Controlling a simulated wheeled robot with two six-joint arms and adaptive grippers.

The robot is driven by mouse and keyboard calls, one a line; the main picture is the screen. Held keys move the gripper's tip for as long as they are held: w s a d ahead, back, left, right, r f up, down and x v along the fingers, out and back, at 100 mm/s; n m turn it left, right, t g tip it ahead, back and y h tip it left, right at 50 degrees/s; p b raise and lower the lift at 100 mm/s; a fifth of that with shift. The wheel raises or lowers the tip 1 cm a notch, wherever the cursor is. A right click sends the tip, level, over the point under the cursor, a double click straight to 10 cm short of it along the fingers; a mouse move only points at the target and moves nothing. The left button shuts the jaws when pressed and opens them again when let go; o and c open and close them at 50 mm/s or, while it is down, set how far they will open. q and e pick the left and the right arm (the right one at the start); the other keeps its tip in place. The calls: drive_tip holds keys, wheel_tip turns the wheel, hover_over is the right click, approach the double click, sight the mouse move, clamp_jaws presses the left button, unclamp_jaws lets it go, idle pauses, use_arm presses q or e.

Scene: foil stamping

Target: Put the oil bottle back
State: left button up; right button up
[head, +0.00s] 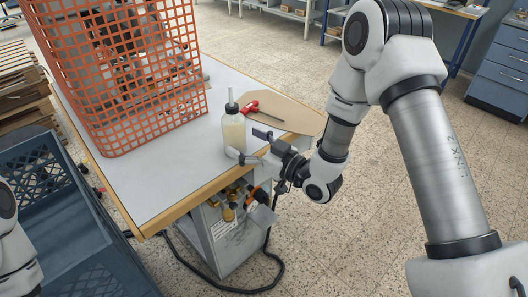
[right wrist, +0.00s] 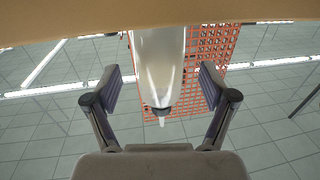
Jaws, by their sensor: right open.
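The oil bottle (head: 234,133), a clear squeeze bottle with pale contents, a dark cap and a thin nozzle, stands upright on the white worktable (head: 180,178) near its right end. My right gripper (head: 247,144) is open low beside the bottle, its fingers pointing left towards it. In the right wrist view, which appears upside down, the bottle (right wrist: 158,60) shows between the two spread fingers of the gripper (right wrist: 160,78), with a gap on each side. My left gripper is out of view; only a bit of my left arm shows at the left edge.
An orange mesh guard (head: 130,90) stands left of the bottle. A red-handled tool (head: 252,107) lies on a tan board (head: 285,113) behind it. A blue crate (head: 65,240) is at lower left. A grey cabinet with fittings (head: 230,235) is under the table's edge.

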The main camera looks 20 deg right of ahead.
drive_tip(key=v, duration=0.8)
drive_tip(key=s+f+m+g+h, duration=0.15)
drive_tip(key=s+f+g, duration=0.25)
drive_tip(key=f, duration=0.5)
drive_tip(key=s+f+m+g+h, duration=0.1)
drive_tip(key=s+f+g+h, duration=0.2)
drive_tip(key=f, duration=0.7)
drive_tip(key=s+d+f+m+g+h, duration=0.1)
drive_tip(key=s+f+g, duration=0.3)
drive_tip(key=s, duration=0.5)
drive_tip(key=s+d+f+m+g+h, duration=0.1)
drive_tip(key=s+f+m+g+h, duration=0.1)
drive_tip(key=s+f, duration=0.7)
drive_tip(key=g+h+b, duration=0.1)
drive_tip(key=g, duration=0.1)
drive_tip(key=shift+s+d+m+g, duration=0.15)
drive_tip(key=shift+s+m+g, duration=0.2)
drive_tip(key=shift+s+g, duration=0.05)
